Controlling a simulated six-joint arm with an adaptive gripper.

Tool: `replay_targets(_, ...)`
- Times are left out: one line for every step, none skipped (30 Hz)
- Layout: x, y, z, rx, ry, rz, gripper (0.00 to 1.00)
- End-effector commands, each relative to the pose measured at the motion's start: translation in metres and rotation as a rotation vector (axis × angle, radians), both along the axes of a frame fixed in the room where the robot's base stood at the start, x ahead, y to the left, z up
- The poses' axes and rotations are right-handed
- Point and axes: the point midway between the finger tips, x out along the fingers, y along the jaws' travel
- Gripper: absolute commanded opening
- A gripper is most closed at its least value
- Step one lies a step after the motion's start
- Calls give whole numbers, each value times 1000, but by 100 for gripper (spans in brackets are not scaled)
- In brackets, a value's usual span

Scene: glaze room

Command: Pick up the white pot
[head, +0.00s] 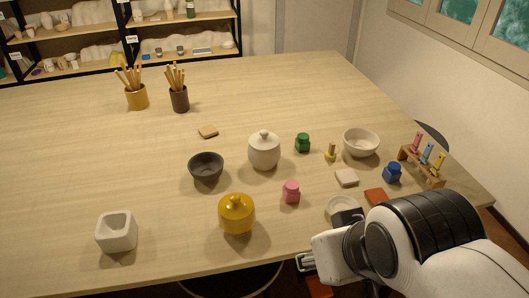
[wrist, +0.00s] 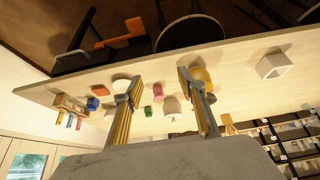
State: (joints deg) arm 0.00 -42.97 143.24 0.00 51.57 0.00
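The white pot (head: 264,152) is a round lidded jar with a small knob. It stands upright near the middle of the table in the head view. In the wrist view, which is upside down, the white pot (wrist: 172,109) shows beyond and between my two fingers. My gripper (wrist: 159,80) is open and empty, with its fingers wide apart. In the head view my gripper (head: 306,262) is at the table's front edge, in front of the pot and to its right, well apart from it. Part of the gripper is hidden by my wrist.
A yellow lidded pot (head: 237,215) and a pink jar (head: 291,192) stand in front of the white pot. A dark bowl (head: 206,168) is at its left, a green jar (head: 303,143) at its right. A white bowl (head: 361,144) stands farther right. The table behind is mostly clear.

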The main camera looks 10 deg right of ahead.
Motion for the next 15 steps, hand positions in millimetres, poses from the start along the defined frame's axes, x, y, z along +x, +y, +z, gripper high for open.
replay_targets(0, 0, 0, 0, 0, 0, 40)
replay_targets(0, 0, 0, 0, 0, 0, 40)
replay_targets(0, 0, 0, 0, 0, 0, 40)
replay_targets(0, 0, 0, 0, 0, 0, 40)
replay_targets(0, 0, 0, 0, 0, 0, 40)
replay_targets(0, 0, 0, 0, 0, 0, 40)
replay_targets(0, 0, 0, 0, 0, 0, 40)
replay_targets(0, 0, 0, 0, 0, 0, 45)
replay_targets(0, 0, 0, 0, 0, 0, 56)
replay_targets(0, 0, 0, 0, 0, 0, 63)
replay_targets(0, 0, 0, 0, 0, 0, 71)
replay_targets(0, 0, 0, 0, 0, 0, 82)
replay_targets(0, 0, 0, 0, 0, 0, 84)
replay_targets(0, 0, 0, 0, 0, 0, 84)
replay_targets(0, 0, 0, 0, 0, 0, 84)
